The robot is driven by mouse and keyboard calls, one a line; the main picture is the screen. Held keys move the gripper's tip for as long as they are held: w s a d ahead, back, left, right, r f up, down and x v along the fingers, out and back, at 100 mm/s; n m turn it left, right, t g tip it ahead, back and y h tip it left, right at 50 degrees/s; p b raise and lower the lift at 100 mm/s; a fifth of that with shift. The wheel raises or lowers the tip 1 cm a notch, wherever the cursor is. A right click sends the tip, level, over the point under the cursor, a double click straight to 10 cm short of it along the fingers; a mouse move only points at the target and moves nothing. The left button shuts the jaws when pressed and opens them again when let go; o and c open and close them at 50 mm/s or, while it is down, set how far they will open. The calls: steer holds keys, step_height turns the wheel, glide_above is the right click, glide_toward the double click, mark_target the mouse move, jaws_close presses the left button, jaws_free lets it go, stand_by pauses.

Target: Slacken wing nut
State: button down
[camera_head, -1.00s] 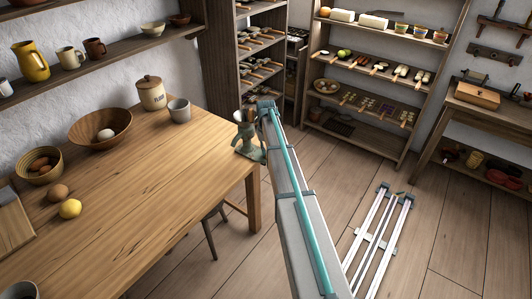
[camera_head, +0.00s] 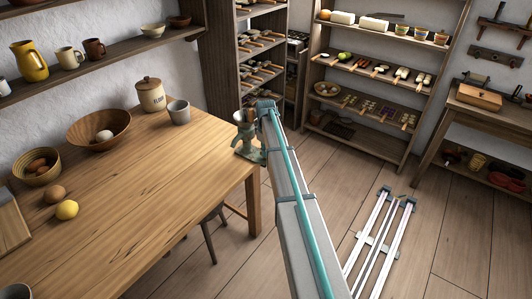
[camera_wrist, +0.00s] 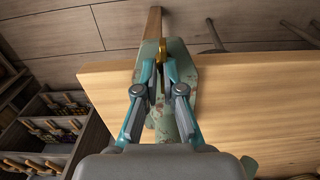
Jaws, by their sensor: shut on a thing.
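A green, worn cast-metal grinder (camera_head: 243,135) is clamped at the right-hand edge of the wooden table (camera_head: 150,190). In the wrist view its green clamp body (camera_wrist: 182,75) lies across the table edge. The brass-coloured wing nut (camera_wrist: 169,68) shows between my fingertips, partly covered by them. My gripper (camera_wrist: 162,70) has teal fingers drawn together and is shut on the wing nut. In the head view my arm hides the gripper and the nut. How far the nut is turned cannot be told.
A flour crock (camera_head: 150,95), a grey cup (camera_head: 179,112) and a wooden bowl (camera_head: 100,132) stand on the table left of the grinder. Tall shelves (camera_head: 372,75) stand behind. A stool (camera_head: 210,235) is partly under the table.

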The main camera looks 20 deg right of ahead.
stand_by(0.5)
steer(key=c, duration=1.3)
jaws_free()
steer(key=shift+r, duration=0.1)
step_height(320, 180, up, 12)
